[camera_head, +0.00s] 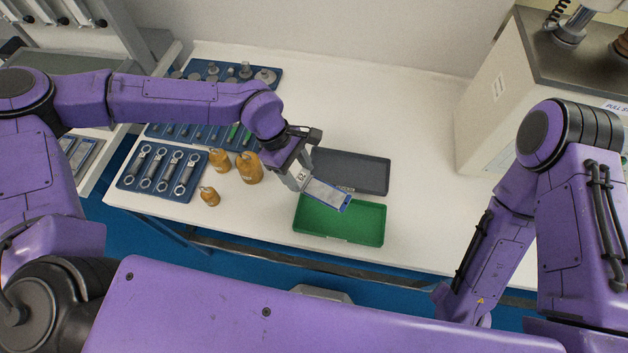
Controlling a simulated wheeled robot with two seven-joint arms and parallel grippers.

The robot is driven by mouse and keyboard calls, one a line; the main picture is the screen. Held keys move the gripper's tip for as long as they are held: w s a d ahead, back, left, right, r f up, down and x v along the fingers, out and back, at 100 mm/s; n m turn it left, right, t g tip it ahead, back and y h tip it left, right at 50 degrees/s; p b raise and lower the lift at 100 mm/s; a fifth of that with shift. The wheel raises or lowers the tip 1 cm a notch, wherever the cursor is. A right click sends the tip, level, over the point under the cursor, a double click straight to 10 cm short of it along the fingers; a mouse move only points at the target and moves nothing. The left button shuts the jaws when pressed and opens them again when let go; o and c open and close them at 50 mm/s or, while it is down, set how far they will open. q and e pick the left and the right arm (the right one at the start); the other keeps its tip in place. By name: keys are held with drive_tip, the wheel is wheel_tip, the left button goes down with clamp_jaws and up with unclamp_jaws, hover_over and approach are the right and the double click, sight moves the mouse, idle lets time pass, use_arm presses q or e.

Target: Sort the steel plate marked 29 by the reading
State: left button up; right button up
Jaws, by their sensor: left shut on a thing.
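The steel plate (328,193) is a small flat piece with a pale face and blue edging; its marking is too small to read. My left gripper (300,176) is shut on one end of it. The plate is tilted and held over the green tray (340,222), near that tray's back edge. A dark grey tray (362,172) lies just behind the green one. Both trays look empty where I can see them. My right gripper is out of view; only my right arm shows, at the right side.
Brass-coloured weights (249,168) stand left of the trays. A blue tray of wrenches (161,171) and a blue tray of grey metal pieces (222,72) lie farther left and back. A large pale machine (497,92) stands at the right. The white table right of the trays is clear.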

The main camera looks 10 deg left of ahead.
use_arm(q)
drive_tip(key=s+d+n, duration=0.2)
drive_tip(key=d, duration=0.1)
drive_tip(key=s+d+n+t+p, duration=0.1)
drive_tip(key=s, duration=0.1)
drive_tip(key=shift+d+r, duration=0.3)
drive_tip(key=shift+d, duration=0.1)
drive_tip(key=shift+s+f+n, duration=0.1)
drive_tip(key=shift+s+n, duration=0.2)
drive_tip(key=shift+s, duration=0.1)
drive_tip(key=b, duration=0.8)
hover_over(323, 216)
drive_tip(key=a, duration=0.2)
wheel_tip(323, 216, down, 6)
drive_tip(key=shift+f, duration=1.15)
drive_tip(key=shift+f, duration=0.15)
drive_tip(key=o, duration=1.3)
